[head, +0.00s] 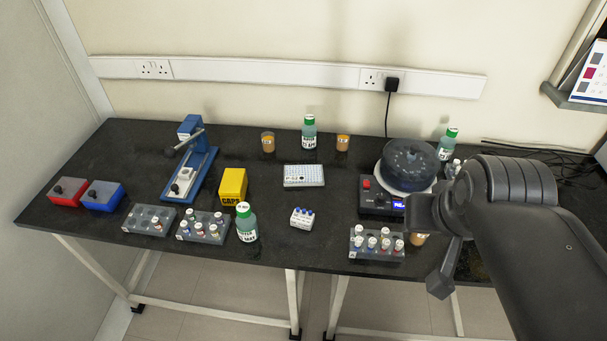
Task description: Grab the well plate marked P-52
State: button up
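A white well plate (304,180) lies flat in the middle of the dark bench, with a grid of wells on top and small dark marks on its front side. The marks are too small to read, so I cannot tell if they say P-52. My gripper (441,277) hangs at the right, near the bench's front edge, well apart from the plate. Its fingers are not clear, so I cannot tell if it is open or shut. I see nothing held in it.
A green-capped bottle (247,226), a small blue-capped tube rack (302,219) and a yellow CAPS box (233,185) stand around the plate. A round-topped machine (409,165) is to its right, behind a tube rack (377,245). Bench (275,205) is bare just before the plate.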

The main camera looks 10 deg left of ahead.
jog(key=shift+o, duration=0.4)
jog(key=o, duration=1.3)
jog(key=shift+w, duration=0.1)
